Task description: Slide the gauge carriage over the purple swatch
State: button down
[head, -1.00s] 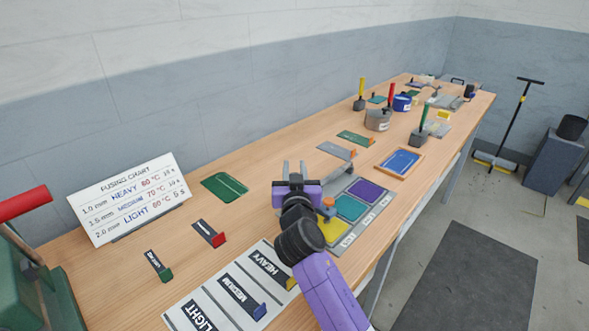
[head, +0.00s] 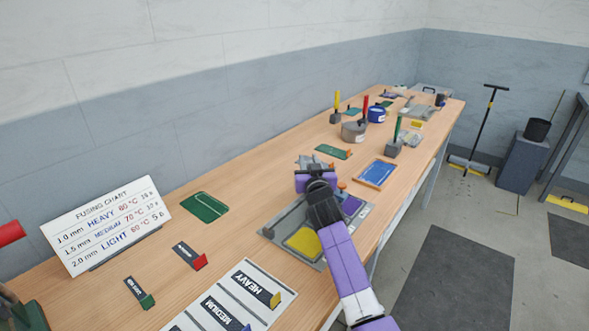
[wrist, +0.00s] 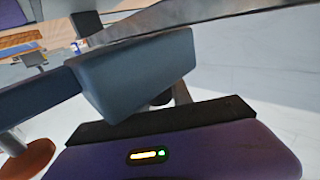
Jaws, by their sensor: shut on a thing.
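The swatch board (head: 318,262) lies on the bench with a yellow swatch (head: 303,243) nearest and a purple swatch (head: 352,205) at its far end. A teal swatch between them is mostly hidden behind my arm. My gripper (head: 308,164) is low beyond the left side of the purple swatch, shut on the gauge carriage. The carriage is mostly hidden; an orange knob (head: 342,185) shows just right of the gripper, at the far edge of the purple swatch. In the wrist view, an orange-brown disc (wrist: 26,160) shows at lower left, and a grey metal bar (wrist: 190,14) crosses the top.
A blue panel in a wooden frame (head: 376,173) lies right of the gripper. A green pad (head: 204,207) and the fusing chart (head: 110,222) are at left.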

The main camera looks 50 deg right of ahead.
jog(key=shift+d, duration=1.7)
jog(key=c, duration=1.1)
grip_release()
jog(key=shift+d, duration=0.15)
jog(key=shift+c, duration=0.2)
jog(key=v, duration=0.8)
jog(key=shift+w, duration=0.1)
